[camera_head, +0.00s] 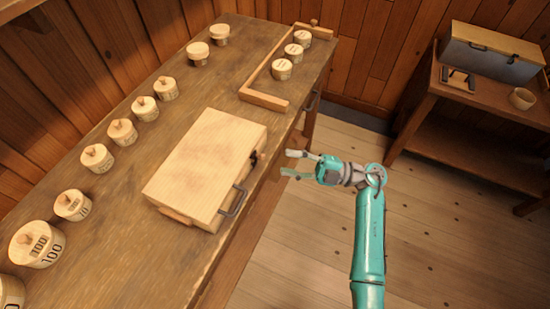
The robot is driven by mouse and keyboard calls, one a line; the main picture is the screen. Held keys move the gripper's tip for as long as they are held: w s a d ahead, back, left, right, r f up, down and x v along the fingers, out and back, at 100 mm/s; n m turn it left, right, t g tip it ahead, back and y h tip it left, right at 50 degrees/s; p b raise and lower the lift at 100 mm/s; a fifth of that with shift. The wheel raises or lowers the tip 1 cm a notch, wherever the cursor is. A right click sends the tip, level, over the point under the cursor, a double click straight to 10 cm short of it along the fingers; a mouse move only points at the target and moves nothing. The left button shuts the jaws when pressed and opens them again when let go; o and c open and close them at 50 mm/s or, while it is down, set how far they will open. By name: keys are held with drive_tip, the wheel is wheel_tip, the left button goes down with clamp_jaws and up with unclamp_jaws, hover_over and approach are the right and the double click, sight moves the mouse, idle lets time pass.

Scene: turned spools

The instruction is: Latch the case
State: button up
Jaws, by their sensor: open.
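The case (205,162) is a pale wooden box lying on the workbench, with its lid down. A dark metal fitting (254,159) sits on its right side near the far corner; it looks like a latch, but its position is too small to tell. A dark bar handle (233,203) sticks out of the same side, nearer the front. My gripper (287,163) is open and empty, just right of the dark fitting. Its fingers point left at the case and appear apart from it.
The workbench (172,112) carries a row of wooden lidded weights (122,132) along its left. An angled wooden frame (262,98) with several round pieces (282,69) stands at the back. A side table (437,105) with a box and cup is at right. Open floor lies between.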

drive_tip(key=shift+v, duration=2.6)
drive_tip(key=s+d+m+t+h, duration=0.4)
drive_tip(key=s+m+h, duration=0.3)
drive_tip(key=s, duration=0.5)
drive_tip(key=s+d+m+t+h, duration=0.4)
drive_tip(key=s+m+t+h, duration=0.2)
drive_tip(key=s+m, duration=0.6)
drive_tip(key=s+d+m+t+h, duration=0.4)
drive_tip(key=s+m+h, duration=0.3)
drive_tip(key=s+m, duration=0.3)
drive_tip(key=s, duration=0.4)
drive_tip(key=shift+s+d+r+t+h, duration=0.15)
drive_tip(key=shift+d+r+t+h, duration=0.15)
drive_tip(key=shift+t, duration=0.1)
